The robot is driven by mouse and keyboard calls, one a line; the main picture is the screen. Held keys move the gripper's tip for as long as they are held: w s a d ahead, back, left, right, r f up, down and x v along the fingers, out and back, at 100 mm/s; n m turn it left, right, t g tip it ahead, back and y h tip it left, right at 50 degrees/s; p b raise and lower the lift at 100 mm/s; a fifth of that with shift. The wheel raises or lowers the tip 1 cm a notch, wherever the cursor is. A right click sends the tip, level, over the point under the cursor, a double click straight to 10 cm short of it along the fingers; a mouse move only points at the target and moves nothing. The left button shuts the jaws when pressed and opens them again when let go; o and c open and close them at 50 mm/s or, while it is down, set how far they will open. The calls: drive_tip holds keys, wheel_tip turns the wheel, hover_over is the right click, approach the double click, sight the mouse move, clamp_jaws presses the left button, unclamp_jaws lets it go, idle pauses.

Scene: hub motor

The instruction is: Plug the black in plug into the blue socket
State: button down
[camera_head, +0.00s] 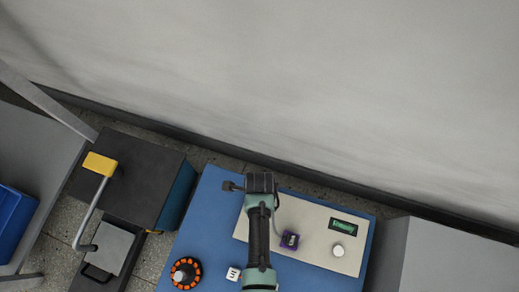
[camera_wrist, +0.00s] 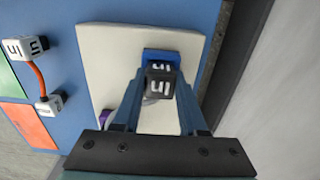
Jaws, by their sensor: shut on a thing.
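The black plug (camera_wrist: 160,84), marked "in" in white, sits between the two fingers of my gripper (camera_wrist: 158,98) in the wrist view. My gripper is shut on it. The blue socket (camera_wrist: 162,56), also marked, shows just beyond the plug on the cream panel (camera_wrist: 105,60). The plug overlaps the socket's near part in this view; I cannot tell whether they touch. In the head view my arm and wrist hide the fingers, the black plug and the blue socket.
The cream panel (camera_head: 312,258) on the blue table (camera_head: 205,222) also bears a purple socket (camera_head: 289,240), a green display (camera_head: 343,226) and a white knob (camera_head: 338,250). White blocks (camera_wrist: 25,47) joined by an orange cable lie left in the wrist view. A wall (camera_head: 300,80) stands behind.

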drive_tip(key=shift+c, duration=1.8)
unclamp_jaws()
wheel_tip(320, 180, up, 13)
drive_tip(key=p, duration=0.7)
drive_tip(key=shift+p, duration=0.4)
drive_tip(key=shift+f, duration=0.1)
